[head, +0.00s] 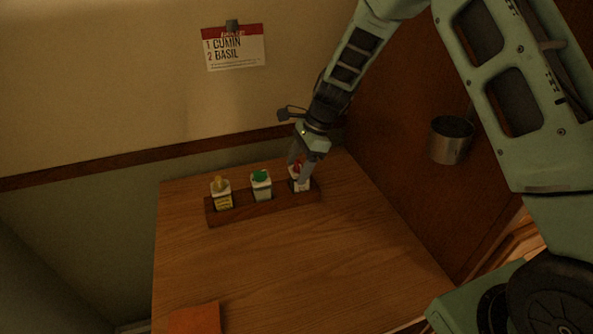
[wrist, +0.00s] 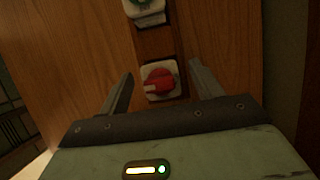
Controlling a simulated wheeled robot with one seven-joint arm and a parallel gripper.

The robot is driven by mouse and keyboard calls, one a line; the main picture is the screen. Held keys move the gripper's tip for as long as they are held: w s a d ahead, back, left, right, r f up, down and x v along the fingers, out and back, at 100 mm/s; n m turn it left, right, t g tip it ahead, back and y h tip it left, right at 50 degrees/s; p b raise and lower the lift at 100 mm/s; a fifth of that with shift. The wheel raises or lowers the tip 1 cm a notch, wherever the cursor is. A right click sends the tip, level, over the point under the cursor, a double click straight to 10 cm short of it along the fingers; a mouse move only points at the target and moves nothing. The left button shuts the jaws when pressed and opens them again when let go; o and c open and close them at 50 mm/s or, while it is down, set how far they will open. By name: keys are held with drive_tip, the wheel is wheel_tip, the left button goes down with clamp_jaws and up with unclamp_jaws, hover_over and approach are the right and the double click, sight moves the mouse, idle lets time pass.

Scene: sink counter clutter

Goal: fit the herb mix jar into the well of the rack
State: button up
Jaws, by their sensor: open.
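A dark wooden rack (head: 240,211) stands on the table and holds three white jars in a row. The jar at its right end has a red cap (head: 298,165); this jar (wrist: 174,93) also shows in the wrist view, seated in the rack. The middle jar (head: 262,190) has a green cap, and the left jar (head: 223,200) has a yellow cap. I cannot read which one is the herb mix. My gripper (head: 299,172) is at the red-capped jar. In the wrist view its open fingers (wrist: 162,85) stand on either side of that jar, with gaps visible.
A card (head: 234,50) on the wall reads 1 cumin, 2 basil. A metal cup (head: 451,140) is at the brown panel on the right. An orange cloth or sheet (head: 194,319) lies at the table's front left. The middle of the table (head: 290,270) is clear.

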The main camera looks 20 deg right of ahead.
drive_tip(key=b+v, duration=0.2)
drive_tip(key=v, duration=0.8)
drive_tip(key=s+a+r+n+g+h, duration=0.1)
drive_tip(key=s+a+r+n, duration=0.1)
drive_tip(key=s+a+n, duration=0.45)
drive_tip(key=s+a+r+n+h, duration=0.15)
drive_tip(key=s+a+n, duration=0.25)
drive_tip(key=s+n, duration=0.55)
drive_tip(key=s+f+n+t+h, duration=0.1)
drive_tip(key=s+n, duration=0.8)
drive_tip(key=s, duration=0.9)
drive_tip(key=shift+d+n, duration=0.3)
drive_tip(key=shift+n, duration=0.1)
drive_tip(key=shift+f, duration=0.1)
drive_tip(key=shift+f, duration=0.15)
